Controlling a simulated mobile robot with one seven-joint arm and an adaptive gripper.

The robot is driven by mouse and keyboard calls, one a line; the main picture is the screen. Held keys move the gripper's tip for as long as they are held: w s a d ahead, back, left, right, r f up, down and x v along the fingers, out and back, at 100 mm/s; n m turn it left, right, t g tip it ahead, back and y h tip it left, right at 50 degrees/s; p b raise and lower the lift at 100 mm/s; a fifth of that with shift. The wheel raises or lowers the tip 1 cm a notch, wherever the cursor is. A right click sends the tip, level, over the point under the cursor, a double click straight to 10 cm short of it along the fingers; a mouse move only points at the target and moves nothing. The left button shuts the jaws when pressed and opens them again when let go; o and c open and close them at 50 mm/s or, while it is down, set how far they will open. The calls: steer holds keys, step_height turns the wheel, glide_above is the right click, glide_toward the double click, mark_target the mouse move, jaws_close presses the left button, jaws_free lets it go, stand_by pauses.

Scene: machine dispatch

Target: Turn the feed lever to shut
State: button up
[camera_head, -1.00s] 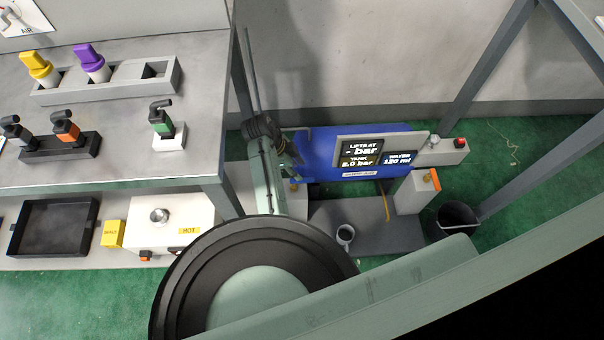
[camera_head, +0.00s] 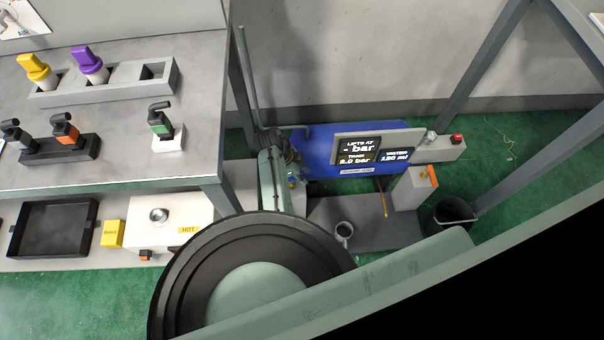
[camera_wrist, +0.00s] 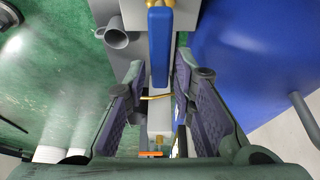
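A blue bar-shaped handle (camera_wrist: 159,45), which looks like the feed lever, stands out between my gripper's fingers in the wrist view. My gripper (camera_wrist: 157,82) is open, with one dark finger on each side of the handle's line. There is a visible gap on both sides; I cannot tell whether the fingertips reach past the handle. In the head view my gripper (camera_head: 290,163) is at the left end of the blue machine (camera_head: 320,153), partly hidden by my own arm. The lever cannot be made out there.
A display panel (camera_head: 372,149) is on the machine. A grey mug (camera_head: 344,231) stands on the dark base plate (camera_head: 395,232); it also shows in the wrist view (camera_wrist: 115,38). A black bin (camera_head: 452,214) is at the right. The workbench (camera_head: 195,120) edge is close to my arm's left.

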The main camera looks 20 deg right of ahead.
jaws_close()
